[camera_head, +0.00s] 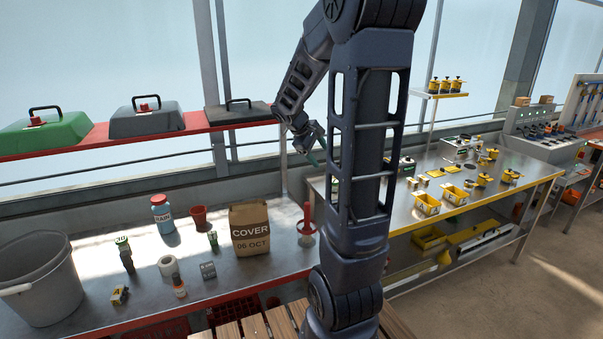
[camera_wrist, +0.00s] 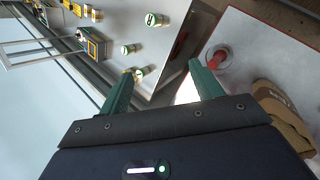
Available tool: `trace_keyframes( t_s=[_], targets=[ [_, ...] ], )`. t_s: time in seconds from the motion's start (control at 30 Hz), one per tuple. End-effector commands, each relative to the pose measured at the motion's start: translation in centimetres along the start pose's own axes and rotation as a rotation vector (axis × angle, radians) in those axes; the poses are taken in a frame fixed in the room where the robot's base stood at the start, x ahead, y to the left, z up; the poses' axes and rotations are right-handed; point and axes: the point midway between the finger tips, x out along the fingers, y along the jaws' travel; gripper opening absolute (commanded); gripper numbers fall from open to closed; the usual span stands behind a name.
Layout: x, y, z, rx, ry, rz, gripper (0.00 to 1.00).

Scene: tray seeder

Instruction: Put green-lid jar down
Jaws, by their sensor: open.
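In the wrist view, a small pale jar with a greenish-yellow top (camera_wrist: 140,72) stands on the metal bench just past my left finger. I take it for the green-lid jar, but its lid colour is hard to read. My gripper (camera_wrist: 161,79) is open, its green fingers apart with nothing between them. Two more jars with green bands, one nearer (camera_wrist: 128,49) and one farther (camera_wrist: 155,20), stand beyond it. In the head view my gripper (camera_head: 314,156) hangs near the left end of the metal bench, and my arm hides the bench behind it.
The metal bench (camera_head: 545,176) carries yellow boxes and stamps on the right. A red shelf (camera_head: 100,135) runs above.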

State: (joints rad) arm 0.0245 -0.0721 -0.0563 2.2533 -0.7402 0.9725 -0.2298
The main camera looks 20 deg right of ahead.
Motion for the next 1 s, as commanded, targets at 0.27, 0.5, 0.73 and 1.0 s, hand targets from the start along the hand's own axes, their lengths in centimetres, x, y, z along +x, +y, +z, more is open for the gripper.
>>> trace_keyframes(
  t_s=[0.27,0.5,0.73,1.0],
  targets=[
    [-5.4,-5.2,4.4,0.226,0.144,-0.117,0.65],
    [-9.1,-10.1,7.6,0.405,0.267,-0.235,0.65],
    [-12.0,-14.9,10.2,0.558,0.384,-0.359,0.65],
    [-13.9,-18.6,11.9,0.664,0.471,-0.462,0.65]
  ],
)
